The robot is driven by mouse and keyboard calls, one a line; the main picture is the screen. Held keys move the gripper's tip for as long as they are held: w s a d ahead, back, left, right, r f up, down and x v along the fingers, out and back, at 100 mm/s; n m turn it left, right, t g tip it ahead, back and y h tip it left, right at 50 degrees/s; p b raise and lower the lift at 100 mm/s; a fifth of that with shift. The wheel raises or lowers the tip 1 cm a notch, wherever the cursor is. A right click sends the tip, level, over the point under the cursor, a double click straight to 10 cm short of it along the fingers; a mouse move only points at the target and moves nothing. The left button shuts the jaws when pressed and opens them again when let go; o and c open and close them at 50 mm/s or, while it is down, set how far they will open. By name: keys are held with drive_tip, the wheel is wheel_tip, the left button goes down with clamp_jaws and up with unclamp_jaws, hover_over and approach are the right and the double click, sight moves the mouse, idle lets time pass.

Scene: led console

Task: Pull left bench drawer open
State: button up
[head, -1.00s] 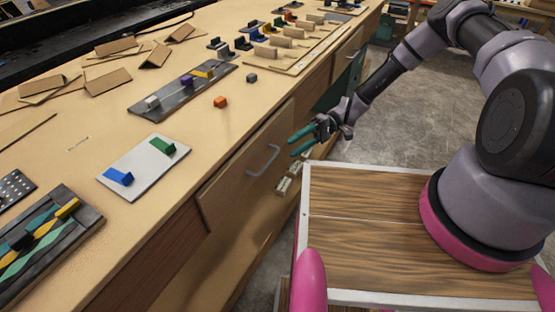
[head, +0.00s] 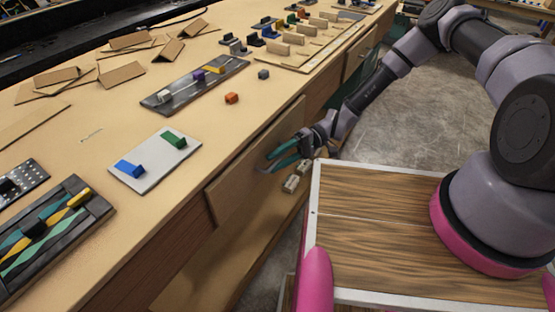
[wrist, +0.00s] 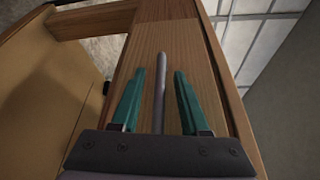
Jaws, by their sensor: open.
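A grey bar handle (wrist: 160,85) runs lengthwise between my two teal fingers, with a gap on each side. My gripper (head: 267,164) is open at the drawer front in the head view, and it also shows in the wrist view (wrist: 160,73). In the head view my gripper mostly hides the handle. I cannot tell how deep the fingers reach past the bar.
The bench top (head: 95,140) carries a light plate (head: 150,178) with blue and green blocks, a dark tray (head: 165,100), and several small parts. Small pale blocks (head: 297,177) lie on the lower shelf below my gripper. Open concrete floor (head: 400,125) lies to the right.

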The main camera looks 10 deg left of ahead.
clamp_jaws()
idle(1.3)
